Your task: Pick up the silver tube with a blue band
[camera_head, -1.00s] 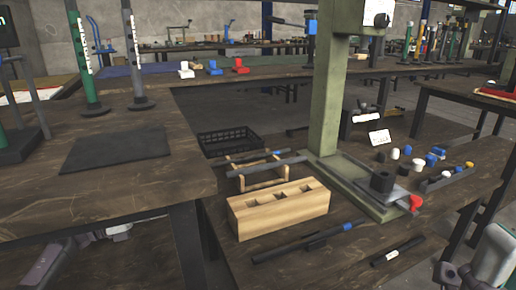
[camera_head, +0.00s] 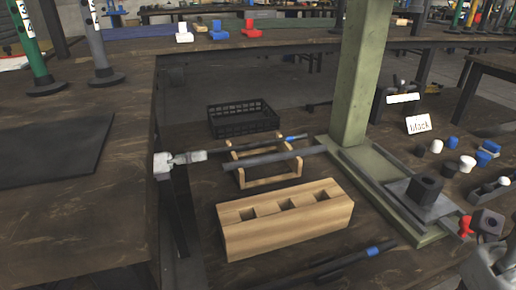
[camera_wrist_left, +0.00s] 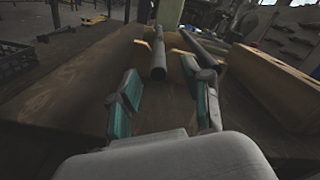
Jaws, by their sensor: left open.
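A wooden rack (camera_head: 241,178) holds two tubes. The far grey tube with a blue band (camera_head: 262,144) lies behind a plain grey tube (camera_head: 262,158). My left gripper (camera_head: 204,156) is open and empty, left of the rack, apart from the tubes' near ends in the head view. In the left wrist view, its open fingers (camera_wrist_left: 166,98) face along the tubes. One tube end (camera_wrist_left: 159,73) shows ahead between the fingers; another tube (camera_wrist_left: 187,58) runs close to the right finger. No blue band is discernible there. My right gripper (camera_head: 488,262) shows partly at bottom right; its jaws are unclear.
A wooden block with square holes (camera_head: 285,225) stands in front of the rack. A dark tube with a blue band (camera_head: 350,260) lies nearer. A black crate (camera_head: 243,120) is behind the rack, and the green press (camera_head: 357,90) rises on the right.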

